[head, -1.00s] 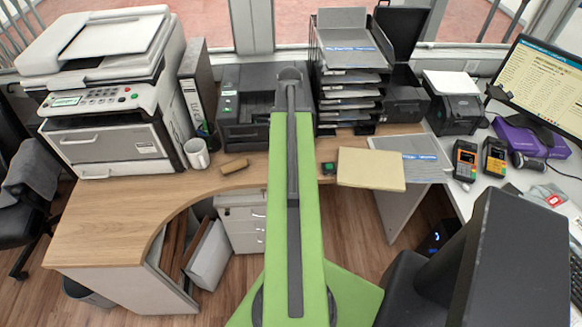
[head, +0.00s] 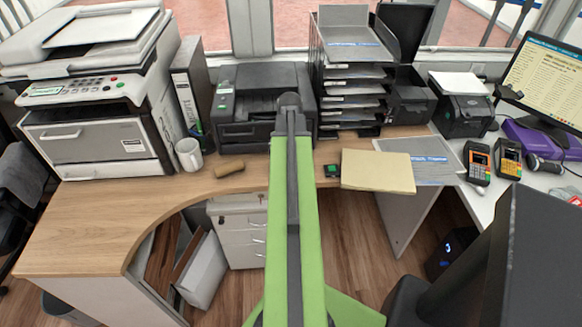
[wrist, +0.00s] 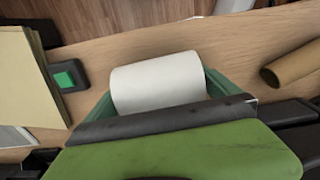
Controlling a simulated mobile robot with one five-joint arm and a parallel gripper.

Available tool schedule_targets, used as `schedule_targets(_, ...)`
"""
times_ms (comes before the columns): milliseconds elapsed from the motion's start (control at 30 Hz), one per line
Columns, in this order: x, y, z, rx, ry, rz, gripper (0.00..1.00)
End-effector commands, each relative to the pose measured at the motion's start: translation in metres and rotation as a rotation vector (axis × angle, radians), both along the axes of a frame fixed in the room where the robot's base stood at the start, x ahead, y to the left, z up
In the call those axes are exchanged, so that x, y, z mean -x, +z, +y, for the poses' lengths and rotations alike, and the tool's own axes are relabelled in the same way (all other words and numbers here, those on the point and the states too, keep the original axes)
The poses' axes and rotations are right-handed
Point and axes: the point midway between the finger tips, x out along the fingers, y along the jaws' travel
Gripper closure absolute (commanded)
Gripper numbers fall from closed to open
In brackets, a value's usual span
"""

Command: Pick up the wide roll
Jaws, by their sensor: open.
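The wide roll (wrist: 160,83) is white and lies on its side on the wooden counter in the wrist view. My gripper (wrist: 157,88) is open, with a green finger at each end of the roll. The lower edge of the roll is hidden by my gripper's dark edge. I cannot tell how far the fingers are above the counter or whether they touch the roll. In the head view my green arm covers the roll and the gripper.
A brown roll (wrist: 292,64) lies to the right in the wrist view; it is left of my arm in the head view (head: 230,168). A small dark block with a green top (wrist: 68,78) and a beige stack (wrist: 22,85) are on the left. A mug (head: 188,155) stands by the printer.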

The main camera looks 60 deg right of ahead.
Motion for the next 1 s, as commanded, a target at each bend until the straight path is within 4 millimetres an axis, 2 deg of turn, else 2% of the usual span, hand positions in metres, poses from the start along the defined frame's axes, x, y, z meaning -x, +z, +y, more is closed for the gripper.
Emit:
schedule_targets(100, 0.000, 0.002, 0.000, 0.000, 0.000, 0.000, 0.00)
schedule_targets(600, 0.000, 0.002, 0.000, 0.000, 0.001, 0.000, 0.64)
schedule_targets(867, -0.001, 0.005, 0.000, 0.000, 0.001, 0.000, 0.64)
schedule_targets(1000, -0.002, 0.016, 0.001, 0.000, 0.003, 0.000, 0.64)
